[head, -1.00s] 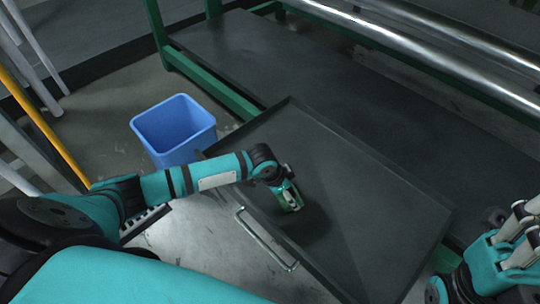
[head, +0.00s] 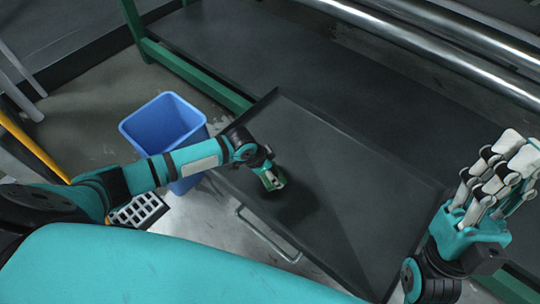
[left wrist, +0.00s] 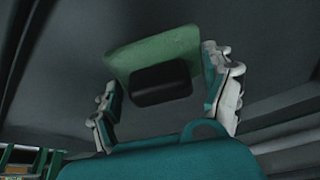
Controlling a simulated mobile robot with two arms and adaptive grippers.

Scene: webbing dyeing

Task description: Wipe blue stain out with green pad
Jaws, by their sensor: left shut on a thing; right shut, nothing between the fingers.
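My left gripper (head: 270,176) is low over the left part of a dark flat tray (head: 370,190) and shut on the green pad (head: 268,184). In the left wrist view the pad (left wrist: 150,50) is a green slab with a black block-shaped handle (left wrist: 160,84), between the white-and-teal fingers (left wrist: 165,82). I cannot tell whether the pad touches the tray. No blue stain shows on the visible tray surface; the patch under the pad and gripper is hidden. My right gripper (head: 497,178) is shut and empty, raised at the right, beyond the tray's right edge.
A blue bin (head: 165,128) stands on the floor left of the tray. A metal handle (head: 268,235) juts from the tray's near edge. A green frame (head: 190,70) with a dark shelf and shiny rollers (head: 440,52) lies behind. The tray's middle and right are clear.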

